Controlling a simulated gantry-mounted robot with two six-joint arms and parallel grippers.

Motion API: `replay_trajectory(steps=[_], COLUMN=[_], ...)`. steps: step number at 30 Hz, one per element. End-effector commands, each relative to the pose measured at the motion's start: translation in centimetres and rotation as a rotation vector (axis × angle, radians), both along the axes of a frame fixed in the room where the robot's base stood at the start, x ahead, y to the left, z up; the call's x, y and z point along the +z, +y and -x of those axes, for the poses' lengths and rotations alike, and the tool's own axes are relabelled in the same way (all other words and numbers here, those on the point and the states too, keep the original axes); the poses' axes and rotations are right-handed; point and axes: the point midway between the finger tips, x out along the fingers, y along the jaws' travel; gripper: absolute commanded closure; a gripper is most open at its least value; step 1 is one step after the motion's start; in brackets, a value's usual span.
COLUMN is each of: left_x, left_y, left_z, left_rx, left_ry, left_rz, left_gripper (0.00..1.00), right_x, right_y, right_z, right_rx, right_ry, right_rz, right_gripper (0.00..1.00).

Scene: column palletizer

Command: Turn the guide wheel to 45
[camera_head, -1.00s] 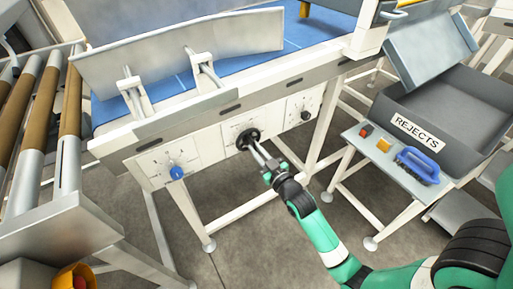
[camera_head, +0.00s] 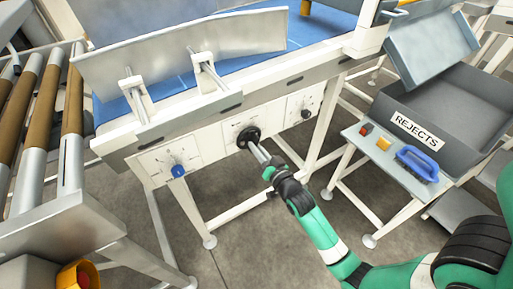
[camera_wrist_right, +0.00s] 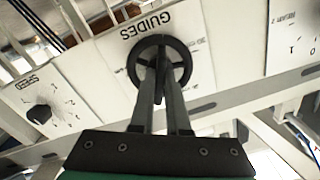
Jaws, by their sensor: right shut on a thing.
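The guide wheel (camera_head: 243,134) is a small black handwheel on the middle panel of the conveyor's front. In the right wrist view its ring (camera_wrist_right: 160,40) shows under the upside-down word GUIDES. My right gripper (camera_head: 254,146) reaches the wheel from below right. In the right wrist view its two long grey fingers (camera_wrist_right: 160,88) are shut on a dark part of the wheel inside the lower ring. The scale beside the wheel is partly hidden and too small to read. My left gripper is not in view.
A blue knob (camera_head: 178,171) is on the panel to the left, and the black SPEED knob (camera_head: 305,114) is to the right. Above is a metal guide plate (camera_head: 180,45) over the blue belt. A side table holds buttons, a blue brush (camera_head: 417,165) and the REJECTS bin (camera_head: 415,131).

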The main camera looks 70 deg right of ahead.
Motion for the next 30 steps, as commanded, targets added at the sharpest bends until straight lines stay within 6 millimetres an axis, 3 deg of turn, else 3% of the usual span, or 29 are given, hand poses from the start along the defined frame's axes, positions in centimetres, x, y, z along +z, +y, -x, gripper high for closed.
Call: replay_trajectory(steps=[13,14,18,30], left_x=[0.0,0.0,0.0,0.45], left_y=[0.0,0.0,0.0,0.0], left_z=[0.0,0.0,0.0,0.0], left_rx=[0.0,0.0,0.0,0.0], left_ry=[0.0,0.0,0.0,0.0], left_rz=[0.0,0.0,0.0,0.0], left_gripper=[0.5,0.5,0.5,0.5], right_x=[-0.01,-0.01,-0.01,0.07], right_y=[0.0,0.0,0.0,0.54], right_z=[0.0,0.0,0.0,0.79], right_rx=[0.0,0.0,0.0,0.0], right_ry=[-0.005,-0.005,-0.005,-0.002], right_rz=[-0.007,-0.007,-0.007,-0.007], right_gripper=[1.0,0.81,0.56,0.56])
